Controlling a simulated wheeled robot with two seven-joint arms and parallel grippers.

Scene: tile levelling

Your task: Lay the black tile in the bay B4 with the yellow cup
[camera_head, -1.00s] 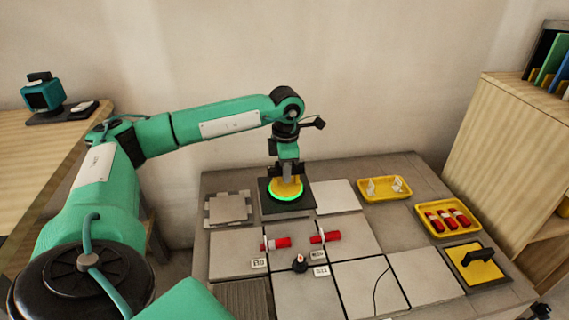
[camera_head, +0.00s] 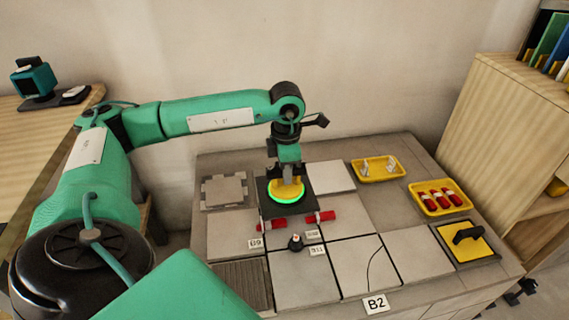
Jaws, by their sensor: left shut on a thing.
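The black tile (camera_head: 268,208) is in the camera_head view, at the back middle of the grey bench, among pale tiles. The yellow cup (camera_head: 287,190), with a glowing green ring at its base, sits on top of the tile. My left gripper (camera_head: 287,177) points down and is shut on the cup. I cannot tell whether the tile hangs just above the surface or touches it. No B4 label is readable, so I cannot tell which bay that is. My right gripper is not in view.
Red clamps (camera_head: 321,217) and a small black-tipped peg (camera_head: 295,243) stand just in front of the black tile. A B2 label (camera_head: 376,304) is on the front edge. Yellow trays (camera_head: 378,169) and a black-handled yellow pad (camera_head: 470,243) are at the right.

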